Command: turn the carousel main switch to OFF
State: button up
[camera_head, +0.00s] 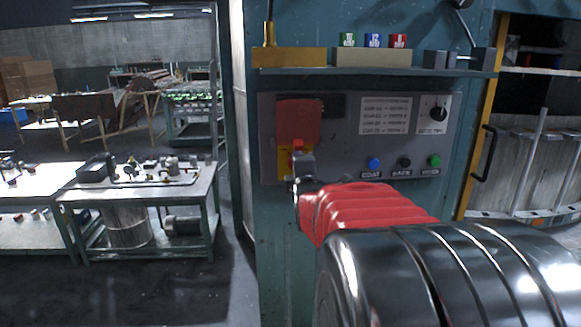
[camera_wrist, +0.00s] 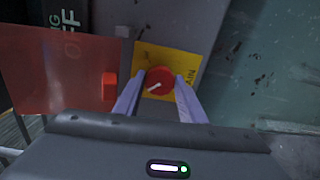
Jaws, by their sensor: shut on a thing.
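The main switch is a round red knob (camera_wrist: 159,81) with a white pointer mark, on a yellow plate (camera_wrist: 184,62) lettered "MAIN". In the wrist view the mark lies slantwise, from lower left to upper right. My gripper (camera_wrist: 160,86) is shut on the knob, one finger on each side. In the head view my gripper (camera_head: 298,162) covers the knob, and part of the yellow plate (camera_head: 284,160) shows beside it. A red see-through cover (camera_wrist: 50,68) with a red tab stands clear of the knob; in the head view the cover (camera_head: 298,118) is above it.
The grey panel (camera_head: 345,140) also carries a blue button (camera_head: 373,163), a black button (camera_head: 404,162), a green button (camera_head: 434,160) and a black rotary knob (camera_head: 438,114). A shelf (camera_head: 375,72) juts out above. A workbench (camera_head: 140,185) stands at left, with open floor before it.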

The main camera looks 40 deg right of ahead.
jog(key=shift+w+a+f+n, duration=0.1)
jog(key=shift+a+f+n, duration=0.1)
jog(key=shift+f+n, duration=0.3)
jog(key=o, duration=0.7)
jog(key=shift+r, duration=0.2)
jog(key=shift+c, duration=0.2)
jog(key=o, duration=0.4)
jog(key=shift+r, duration=0.1)
jog(key=shift+d, duration=0.1)
jog(key=shift+r, duration=0.15)
jog(key=shift+m, duration=0.3)
